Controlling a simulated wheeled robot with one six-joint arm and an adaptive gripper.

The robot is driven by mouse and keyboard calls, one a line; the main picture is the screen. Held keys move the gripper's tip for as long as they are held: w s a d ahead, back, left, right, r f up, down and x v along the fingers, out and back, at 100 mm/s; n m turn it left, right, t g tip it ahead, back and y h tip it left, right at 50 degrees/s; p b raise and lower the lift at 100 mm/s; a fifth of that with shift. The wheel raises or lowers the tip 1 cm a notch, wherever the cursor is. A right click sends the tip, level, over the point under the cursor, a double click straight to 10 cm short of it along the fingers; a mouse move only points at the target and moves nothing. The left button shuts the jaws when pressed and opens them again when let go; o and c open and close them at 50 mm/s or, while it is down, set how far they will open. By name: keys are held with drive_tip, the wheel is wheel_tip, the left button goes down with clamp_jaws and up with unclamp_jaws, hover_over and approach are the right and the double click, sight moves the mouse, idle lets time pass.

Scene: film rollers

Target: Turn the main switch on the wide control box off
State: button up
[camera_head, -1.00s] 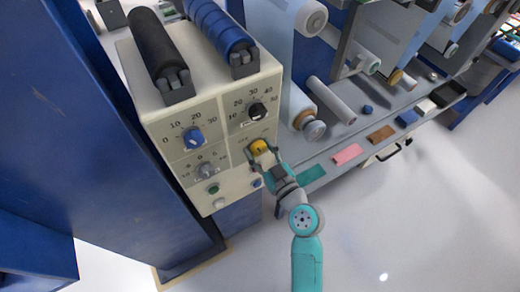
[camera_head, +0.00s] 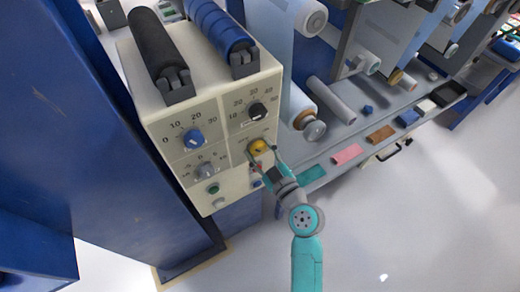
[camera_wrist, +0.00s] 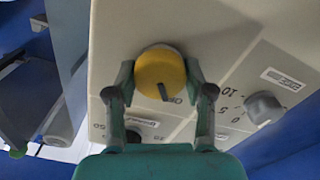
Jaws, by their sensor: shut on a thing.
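The wide control box (camera_head: 195,60) is cream-coloured with several knobs and buttons on its front panel. Its main switch is a round yellow knob (camera_head: 259,146) on the right side of the panel. My gripper (camera_head: 262,157) is at that knob. In the wrist view the yellow knob (camera_wrist: 160,70) sits between the fingertips of my gripper (camera_wrist: 160,78), which are shut on its two sides.
A blue knob (camera_head: 193,137), a black knob (camera_head: 257,111) and a grey knob (camera_head: 205,170) are on the same panel. A grey shelf (camera_head: 325,165) with coloured pieces stands to the right. A blue structure (camera_head: 110,150) stands left. Open floor lies at the lower right.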

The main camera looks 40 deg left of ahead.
drive_tip(key=o, duration=1.2)
drive_tip(key=shift+c, duration=0.2)
drive_tip(key=v, duration=1.2)
drive_tip(key=s+d+f+m+t+h, duration=0.2)
drive_tip(key=s+d+f+m+h, duration=0.15)
drive_tip(key=d, duration=0.45)
drive_tip(key=s+d+f+m+t+h, duration=0.25)
drive_tip(key=d+f+m+h, duration=0.2)
drive_tip(key=d, duration=0.25)
drive_tip(key=s+d+f+m+t+h, duration=0.2)
drive_tip(key=s+d+f+m+h, duration=0.15)
drive_tip(key=d, duration=0.45)
drive_tip(key=s+d+r+m+h, duration=0.2)
drive_tip(key=s+d+r, duration=0.3)
drive_tip(key=s, duration=0.3)
drive_tip(key=s+d+r+m+t+h, duration=0.1)
drive_tip(key=s+d+r+m+h, duration=0.2)
drive_tip(key=s, duration=0.5)
wheel_tip(320, 180, up, 2)
drive_tip(key=d+m, duration=0.1)
drive_tip(key=d, duration=0.1)
drive_tip(key=shift+d+r, duration=0.2)
drive_tip(key=shift+d, duration=0.1)
